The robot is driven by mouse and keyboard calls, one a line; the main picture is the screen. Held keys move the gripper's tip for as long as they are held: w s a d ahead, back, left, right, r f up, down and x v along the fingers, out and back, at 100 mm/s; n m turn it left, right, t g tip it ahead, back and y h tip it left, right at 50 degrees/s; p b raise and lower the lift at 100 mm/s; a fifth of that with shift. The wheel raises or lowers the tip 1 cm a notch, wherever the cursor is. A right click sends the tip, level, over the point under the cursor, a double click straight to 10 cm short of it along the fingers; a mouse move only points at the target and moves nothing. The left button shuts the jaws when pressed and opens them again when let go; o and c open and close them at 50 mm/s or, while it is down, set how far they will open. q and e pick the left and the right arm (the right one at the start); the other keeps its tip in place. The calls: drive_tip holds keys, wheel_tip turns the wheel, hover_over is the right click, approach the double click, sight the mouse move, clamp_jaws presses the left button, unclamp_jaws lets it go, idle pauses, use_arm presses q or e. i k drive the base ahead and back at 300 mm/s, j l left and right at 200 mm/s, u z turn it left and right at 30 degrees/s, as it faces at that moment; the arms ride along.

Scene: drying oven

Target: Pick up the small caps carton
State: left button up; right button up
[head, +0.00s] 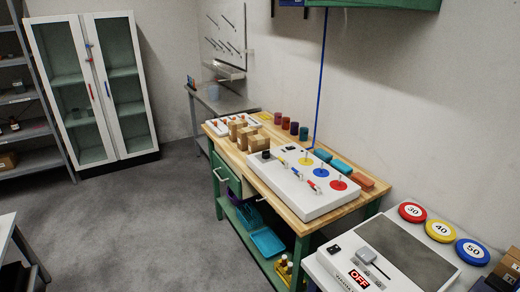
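I cannot tell which box is the small caps carton, because no carton label is readable. Several small brown boxes (258,141) stand close together on the wooden workbench (290,203), towards its far end. A brown carton (509,266) is cut off by the right edge of the picture. Another brown box (7,160) sits on the grey shelf rack at the far left. Neither of my grippers is in view.
A white panel (308,190) with coloured discs covers the bench's near part. A white device (385,262) marked "OFF" stands at lower right beside numbered discs (440,231). A glass-door cabinet (95,90) stands at the back. The grey floor (130,215) is open.

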sight(256, 144)
drive_tip(key=i+j+z, duration=0.1)
drive_tip(key=i+z, duration=0.15)
drive_tip(key=z, duration=0.2)
drive_tip(key=i+j+z, duration=0.2)
drive_tip(key=z, duration=0.25)
